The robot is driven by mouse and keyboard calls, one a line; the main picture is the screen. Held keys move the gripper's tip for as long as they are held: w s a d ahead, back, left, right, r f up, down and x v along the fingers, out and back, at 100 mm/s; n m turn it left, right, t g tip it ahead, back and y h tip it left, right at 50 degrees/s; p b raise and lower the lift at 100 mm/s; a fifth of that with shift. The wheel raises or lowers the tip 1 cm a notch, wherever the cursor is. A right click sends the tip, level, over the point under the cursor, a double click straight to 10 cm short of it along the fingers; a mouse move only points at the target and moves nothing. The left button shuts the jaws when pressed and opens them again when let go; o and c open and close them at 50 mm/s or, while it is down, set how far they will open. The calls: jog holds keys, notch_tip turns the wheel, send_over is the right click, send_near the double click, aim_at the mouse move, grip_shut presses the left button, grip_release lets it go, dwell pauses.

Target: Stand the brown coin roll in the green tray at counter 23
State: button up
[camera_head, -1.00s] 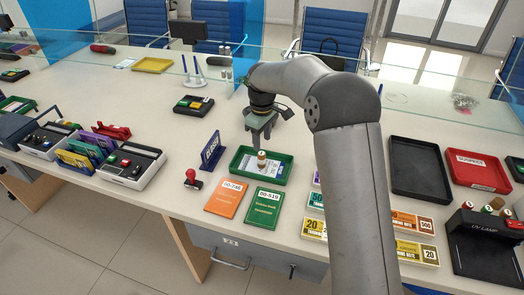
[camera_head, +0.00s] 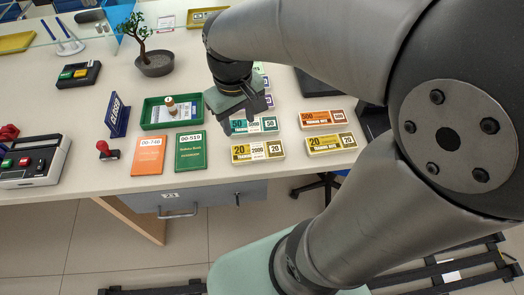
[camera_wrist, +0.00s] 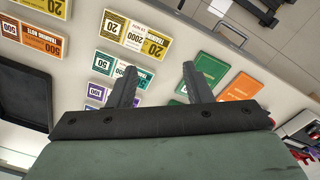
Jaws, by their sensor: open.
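The brown coin roll (camera_head: 170,105), with pale ends, stands upright inside the green tray (camera_head: 146,117), on a printed slip. The tray lies on the counter (camera_head: 132,184) above a drawer front with a small label (camera_head: 170,195) that seems to read 23. My gripper (camera_head: 247,113) is to the right of the tray, apart from it, above stacks of notes. Its two fingers show spread and empty in the wrist view (camera_wrist: 158,78). The coin roll does not show in the wrist view.
Orange (camera_head: 148,155) and green (camera_head: 190,151) booklets lie in front of the tray. A CLOSED sign (camera_head: 118,114) and red stamp (camera_head: 106,150) stand left of it. Banded notes (camera_head: 258,151) lie to the right. A potted plant (camera_head: 155,66) stands behind.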

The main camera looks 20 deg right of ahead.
jog(key=s+d+f+m, duration=0.2)
jog(key=s+f, duration=0.1)
jog(key=s, duration=0.6)
jog(key=shift+m, duration=0.3)
dwell(0.6)
